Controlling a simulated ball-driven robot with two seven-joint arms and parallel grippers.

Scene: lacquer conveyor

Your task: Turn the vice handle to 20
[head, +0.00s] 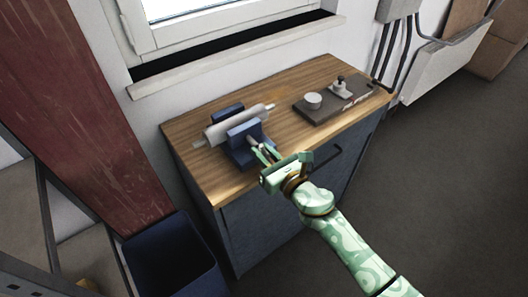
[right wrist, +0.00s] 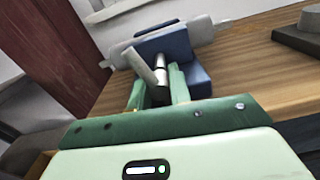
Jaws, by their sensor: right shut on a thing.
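The blue vice (head: 240,135) stands at the left front of the wooden worktop, with a grey cylinder (head: 229,124) lying across it. In the right wrist view the vice (right wrist: 180,52) is straight ahead, with a metal screw and a slanted grey handle bar (right wrist: 148,66) at its front. My right gripper (head: 262,153) is at the front of the vice, shut on the handle; it also shows in the right wrist view (right wrist: 156,92). The fingers partly hide the handle's lower end. I see no scale for the 20. My left gripper is out of view.
A dark board (head: 332,104) with a round grey knob (head: 313,101) and a small metal fitting lies at the right of the worktop (head: 215,172). A dark blue bin (head: 176,252) stands on the floor at the left. A window is behind the worktop. The floor at the right is free.

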